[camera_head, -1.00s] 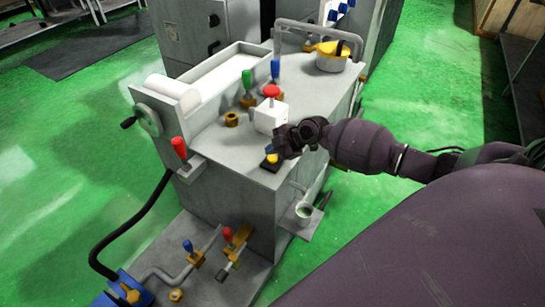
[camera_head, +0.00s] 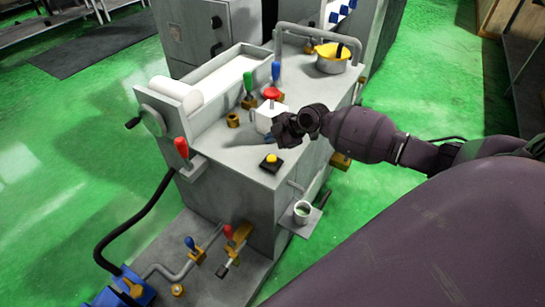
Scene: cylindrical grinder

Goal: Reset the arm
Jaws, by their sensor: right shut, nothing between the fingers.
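My right arm comes in from the right, and its dark gripper (camera_head: 277,137) is over the front right part of the grey cylindrical grinder (camera_head: 228,163). The gripper is shut and empty. It hides part of the white box with the red button (camera_head: 271,93) behind it. A yellow button on a black base (camera_head: 271,160) is in plain view just below and left of the gripper, with a visible gap between them. My left gripper is not in view.
A cup (camera_head: 302,210) sits on a low side plate. Green floor is open at left.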

